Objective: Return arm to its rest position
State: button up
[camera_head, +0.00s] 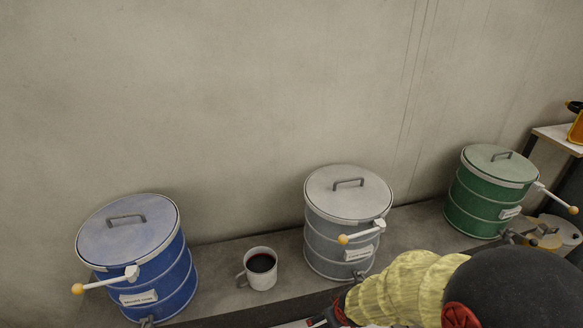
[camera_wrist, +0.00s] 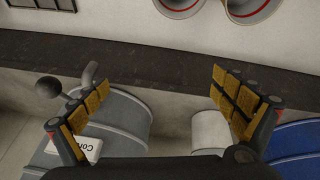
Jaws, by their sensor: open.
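My gripper (camera_wrist: 163,100) is open and empty in the wrist view, its two padded fingers spread wide. My arm, in a yellow sleeve, enters the head view at the lower right, and the gripper end is mostly cut off by the bottom edge. A white mug (camera_head: 261,268) with dark red liquid stands on the counter between the blue and grey barrels. In the wrist view a white cylinder that looks like the mug (camera_wrist: 207,135) shows beside the right finger, apparently beyond it.
A blue barrel (camera_head: 150,270), a grey barrel (camera_head: 325,232) and a green barrel (camera_head: 475,205) with lids and levers stand along the wall. The counter (camera_head: 215,290) is bare around the mug. A side table (camera_head: 560,137) is at right. Two red-rimmed round vessels (camera_wrist: 250,8) show in the wrist view.

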jog(key=s+d+r+m+b, duration=0.1)
jog(key=s+d+r, duration=0.1)
jog(key=s+r, duration=0.3)
jog(key=s+d+r+m+b, duration=0.1)
jog(key=s+r, duration=0.5)
jog(key=r, duration=0.7)
jog(key=s+d+r+m+t+b, duration=0.1)
jog(key=s+r, duration=0.4)
jog(key=r, duration=0.5)
jog(key=d+m, duration=0.1)
jog(key=d, duration=0.1)
jog(key=shift+s+d+m+h, duration=0.2)
jog(key=shift+d+m+h, duration=0.1)
jog(key=shift+m, duration=0.1)
jog(key=shift+c, duration=0.9)
